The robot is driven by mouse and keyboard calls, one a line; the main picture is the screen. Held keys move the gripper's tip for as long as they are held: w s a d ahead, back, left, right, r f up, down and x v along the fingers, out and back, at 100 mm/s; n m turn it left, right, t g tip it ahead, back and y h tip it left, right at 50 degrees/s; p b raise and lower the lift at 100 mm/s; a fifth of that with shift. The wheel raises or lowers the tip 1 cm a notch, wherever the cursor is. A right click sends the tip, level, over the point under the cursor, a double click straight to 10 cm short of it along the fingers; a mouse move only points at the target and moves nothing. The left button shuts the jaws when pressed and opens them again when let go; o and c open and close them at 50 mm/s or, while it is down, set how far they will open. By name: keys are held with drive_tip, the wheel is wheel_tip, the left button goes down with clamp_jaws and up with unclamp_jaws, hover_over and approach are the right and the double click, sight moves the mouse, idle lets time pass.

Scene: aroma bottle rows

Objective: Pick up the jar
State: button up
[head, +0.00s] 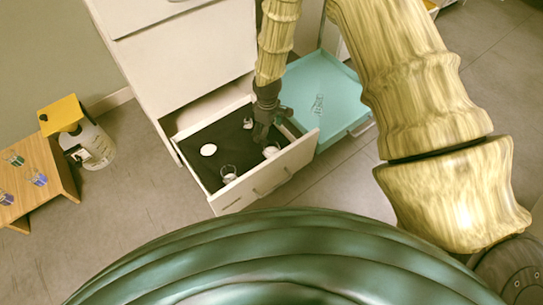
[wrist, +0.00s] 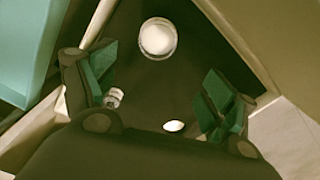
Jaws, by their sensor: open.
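The drawer walls (head: 285,165) surround these. A teal drawer (head: 345,95) with a glass item stands open beside it.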

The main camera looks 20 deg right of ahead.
drive_tip(key=b, duration=0.2)
approach(271, 147)
drive_tip(key=shift+s+a+f, duration=0.35)
drive_tip(key=shift+s+a, duration=0.1)
drive_tip(key=shift+s, duration=0.15)
drive_tip(key=shift+s+a+f, duration=0.3)
drive_tip(key=shift+s+a, duration=0.1)
drive_tip(key=shift+s, duration=0.15)
drive_tip(key=shift+d+f+b, duration=0.2)
drive_tip(key=shift+f+b, duration=0.35)
drive_tip(key=shift+f, duration=0.35)
drive_tip(key=shift+d+f+b, duration=0.15)
drive_tip(key=shift+f+b, duration=0.4)
drive_tip(key=shift+f, duration=0.3)
drive_tip(key=shift+d+f+b, duration=0.2)
drive_tip(key=shift+f+b, duration=0.35)
drive_tip(key=shift+f, duration=0.35)
drive_tip(key=shift+r, duration=0.1)
drive_tip(key=shift+c, duration=0.2)
drive_tip(key=shift+s, duration=0.1)
drive_tip(key=c, duration=1.1)
